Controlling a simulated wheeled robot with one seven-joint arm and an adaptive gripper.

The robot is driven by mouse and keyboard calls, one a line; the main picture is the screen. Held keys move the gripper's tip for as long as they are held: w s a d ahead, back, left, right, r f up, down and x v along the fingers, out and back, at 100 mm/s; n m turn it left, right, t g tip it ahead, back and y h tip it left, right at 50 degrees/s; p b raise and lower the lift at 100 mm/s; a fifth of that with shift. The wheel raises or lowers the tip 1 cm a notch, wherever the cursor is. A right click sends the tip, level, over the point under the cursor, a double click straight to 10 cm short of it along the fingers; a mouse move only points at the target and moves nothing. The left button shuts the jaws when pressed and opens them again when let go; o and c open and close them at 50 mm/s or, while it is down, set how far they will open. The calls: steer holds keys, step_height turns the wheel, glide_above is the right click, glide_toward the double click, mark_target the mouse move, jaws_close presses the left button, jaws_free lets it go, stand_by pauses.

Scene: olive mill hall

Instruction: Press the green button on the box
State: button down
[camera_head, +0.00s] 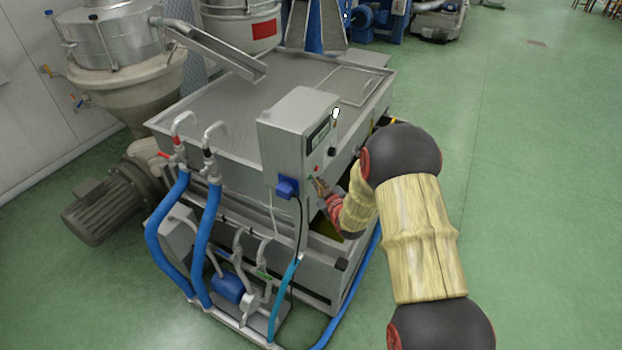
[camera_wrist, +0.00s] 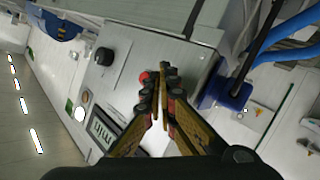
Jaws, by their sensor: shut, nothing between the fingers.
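The grey metal control box (camera_head: 287,135) stands on the near corner of the steel machine. Its front carries a display (camera_head: 319,134), a black knob (camera_head: 332,152) and a small red button (camera_head: 317,169). In the wrist view the red button (camera_wrist: 145,76) is just left of my fingertips, with the black knob (camera_wrist: 104,56) and lit display (camera_wrist: 103,128) farther left. My gripper (camera_head: 318,184) is shut and empty, its tips at the lower part of the box front. The fingertips (camera_wrist: 163,71) cover a patch of the panel. I cannot make out the green button; it may be behind them.
A blue socket (camera_head: 287,187) with a cable sits on the box's lower left side; it is right of my fingers in the wrist view (camera_wrist: 232,92). Blue hoses (camera_head: 160,235) and a motor (camera_head: 105,205) are at left. Green floor (camera_head: 530,180) is open at right.

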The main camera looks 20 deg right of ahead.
steer(key=shift+w+a, duration=0.1)
steer(key=shift+w, duration=0.05)
stand_by(0.6)
steer(key=shift+s+d+b, duration=0.35)
steer(key=shift+s+d, duration=0.1)
steer(key=shift+s, duration=0.2)
steer(key=shift+d, duration=0.1)
steer(key=s+d, duration=0.1)
steer(key=s, duration=0.1)
steer(key=s+d, duration=0.2)
steer(key=shift+b, duration=0.35)
stand_by(0.6)
